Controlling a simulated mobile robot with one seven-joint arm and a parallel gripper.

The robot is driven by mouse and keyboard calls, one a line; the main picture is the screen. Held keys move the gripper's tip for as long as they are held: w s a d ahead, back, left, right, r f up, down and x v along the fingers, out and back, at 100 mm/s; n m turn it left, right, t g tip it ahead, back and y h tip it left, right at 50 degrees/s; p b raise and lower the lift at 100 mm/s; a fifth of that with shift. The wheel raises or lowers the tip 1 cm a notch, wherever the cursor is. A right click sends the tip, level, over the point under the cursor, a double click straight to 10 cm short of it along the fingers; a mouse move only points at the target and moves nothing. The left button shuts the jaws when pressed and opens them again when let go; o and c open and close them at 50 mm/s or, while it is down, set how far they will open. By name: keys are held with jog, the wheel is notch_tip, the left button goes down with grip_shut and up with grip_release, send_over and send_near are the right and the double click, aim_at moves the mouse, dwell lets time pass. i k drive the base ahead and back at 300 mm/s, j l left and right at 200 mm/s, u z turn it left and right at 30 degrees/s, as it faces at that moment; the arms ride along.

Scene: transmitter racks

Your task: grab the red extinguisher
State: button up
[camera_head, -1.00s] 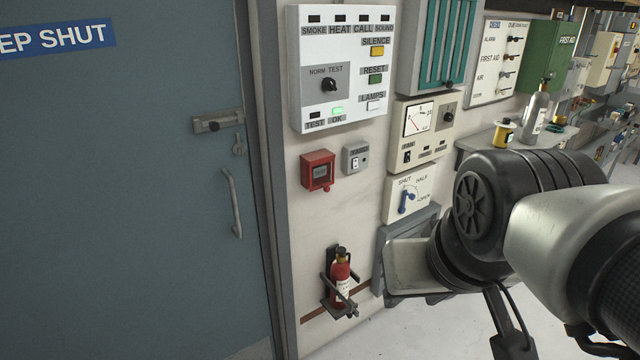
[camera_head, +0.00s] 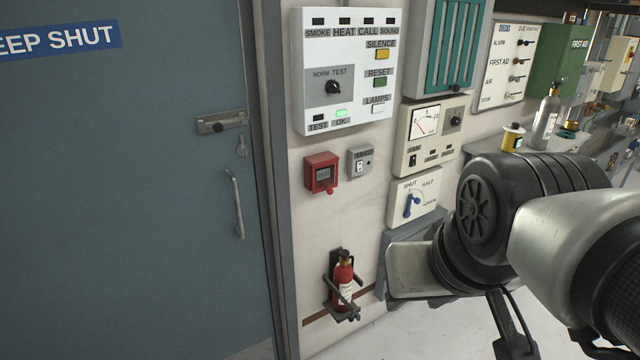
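The red extinguisher (camera_head: 344,279) stands upright in a dark wall bracket (camera_head: 333,291) low on the white wall, right of the door frame. It has a white label and a dark top, and a bracket arm crosses its front. My arm comes in from the right side of the picture. A dark, finger-like part of my arm end (camera_head: 508,325) shows at the bottom, well to the right of the extinguisher and apart from it. Whether my gripper is open or shut does not show.
A blue-grey door (camera_head: 120,200) with a handle (camera_head: 235,205) fills the left. Above the extinguisher are a red call box (camera_head: 321,173) and a white alarm panel (camera_head: 344,70). A grey bench (camera_head: 480,137) with bottles stands at right. Pale floor (camera_head: 410,335) shows below.

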aim_at(343, 271)
jog(key=i+u, duration=0.35)
jog(key=i, duration=1.1)
